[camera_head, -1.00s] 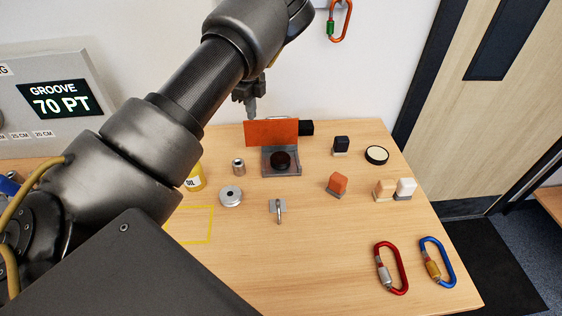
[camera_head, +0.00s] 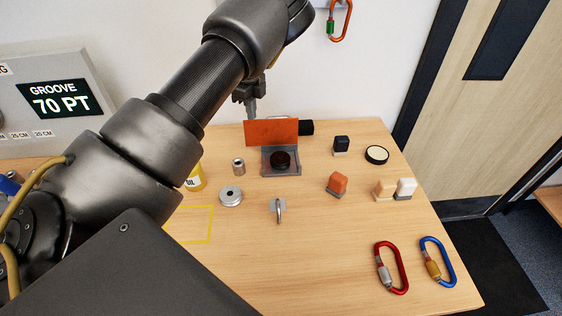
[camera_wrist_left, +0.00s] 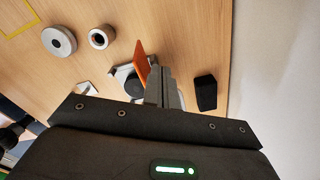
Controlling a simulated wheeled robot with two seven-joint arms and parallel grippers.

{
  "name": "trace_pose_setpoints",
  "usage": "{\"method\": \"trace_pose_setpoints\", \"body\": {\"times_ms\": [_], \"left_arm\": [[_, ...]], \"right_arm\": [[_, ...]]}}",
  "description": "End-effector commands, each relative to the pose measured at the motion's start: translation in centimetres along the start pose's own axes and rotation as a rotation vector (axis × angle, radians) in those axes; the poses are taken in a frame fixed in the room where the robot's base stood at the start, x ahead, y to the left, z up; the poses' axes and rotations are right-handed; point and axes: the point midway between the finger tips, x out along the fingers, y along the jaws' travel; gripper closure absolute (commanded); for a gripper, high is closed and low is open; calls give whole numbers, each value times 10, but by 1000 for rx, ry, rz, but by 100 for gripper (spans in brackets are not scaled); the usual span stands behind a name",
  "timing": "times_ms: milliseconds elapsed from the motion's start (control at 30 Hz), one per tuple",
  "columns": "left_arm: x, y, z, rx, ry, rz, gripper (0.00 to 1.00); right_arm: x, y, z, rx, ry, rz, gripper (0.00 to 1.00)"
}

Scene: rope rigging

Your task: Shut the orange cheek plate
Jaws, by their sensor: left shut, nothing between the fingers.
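The orange cheek plate (camera_head: 271,132) stands upright, open, along the back of a grey block (camera_head: 282,171) on the table. A dark round piece (camera_head: 281,160) sits on the block in front of it. My left gripper (camera_head: 252,108) is shut and empty, at the back left of the plate, near its upper left corner. In the left wrist view the shut fingers (camera_wrist_left: 162,88) are close beside the orange plate (camera_wrist_left: 142,62), seen almost edge-on; I cannot tell whether they touch it. My right gripper is not in view.
A black block (camera_head: 306,128) is right of the plate. A steel cylinder (camera_head: 238,167), silver disc (camera_head: 231,196) and yellow oil can (camera_head: 195,179) stand left. An orange block (camera_head: 338,183) and two carabiners (camera_head: 391,268) are to the right. The front middle table is mostly clear.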

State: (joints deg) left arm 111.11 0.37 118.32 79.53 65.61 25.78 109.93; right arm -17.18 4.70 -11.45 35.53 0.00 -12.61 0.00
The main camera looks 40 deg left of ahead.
Motion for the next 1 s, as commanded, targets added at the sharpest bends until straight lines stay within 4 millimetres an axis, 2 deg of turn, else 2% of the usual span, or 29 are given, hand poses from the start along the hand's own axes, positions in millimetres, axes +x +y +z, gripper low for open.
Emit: {"method": "trace_pose_setpoints", "body": {"times_ms": [500,867,1000], "left_arm": [[28,0,0,0,0,1,100],[30,0,0,0,0,0,100],[29,6,-4,0,0,1,100]], "right_arm": [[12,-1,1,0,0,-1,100],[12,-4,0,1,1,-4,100],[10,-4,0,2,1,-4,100]]}}
